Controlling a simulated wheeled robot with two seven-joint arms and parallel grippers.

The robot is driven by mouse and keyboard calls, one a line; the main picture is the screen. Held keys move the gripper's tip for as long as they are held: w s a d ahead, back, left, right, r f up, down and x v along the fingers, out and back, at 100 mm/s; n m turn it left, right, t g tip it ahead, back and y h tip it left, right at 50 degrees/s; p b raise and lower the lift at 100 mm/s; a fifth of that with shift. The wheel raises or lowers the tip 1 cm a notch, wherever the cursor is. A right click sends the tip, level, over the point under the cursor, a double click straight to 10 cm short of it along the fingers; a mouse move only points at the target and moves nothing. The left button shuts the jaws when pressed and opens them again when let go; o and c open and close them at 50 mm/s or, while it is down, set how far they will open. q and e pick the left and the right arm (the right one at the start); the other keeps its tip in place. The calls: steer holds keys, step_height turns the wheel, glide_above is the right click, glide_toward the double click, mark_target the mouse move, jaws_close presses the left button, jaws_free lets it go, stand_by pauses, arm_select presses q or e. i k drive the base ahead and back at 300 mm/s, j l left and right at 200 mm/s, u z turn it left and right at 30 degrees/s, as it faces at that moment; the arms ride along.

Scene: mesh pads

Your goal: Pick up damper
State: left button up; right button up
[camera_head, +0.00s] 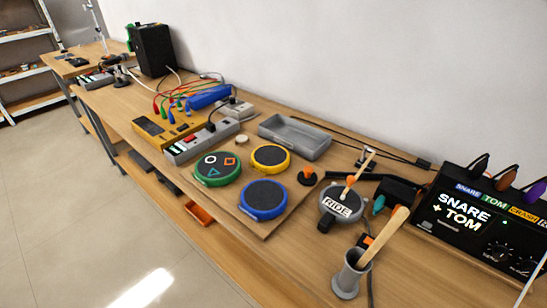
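Neither of my grippers is in the head view. I cannot tell for sure which thing is the damper. A small black piece with an orange knob (308,176) sits on the bench at the right edge of the board. A small round cream piece (241,139) lies behind the pads. Three round mesh pads sit on the wooden board (284,214): a green-rimmed one (217,169), a yellow-rimmed one (270,158) and a blue-rimmed one (263,199).
A grey tray (294,138) lies behind the pads. A "RIDE" pad (341,205), a grey cup (348,274) holding a wooden stick (385,238), and a black "SNARE + TOM" box (462,216) stand at right. A power strip (200,142) and cables lie at left.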

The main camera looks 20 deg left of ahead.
mark_target(307, 177)
steer(key=i+j, duration=0.1)
steer(key=j, duration=0.6)
steer(key=i+j+z, duration=0.1)
steer(key=j, duration=0.65)
steer(key=i+j, duration=0.1)
steer(key=j, duration=0.65)
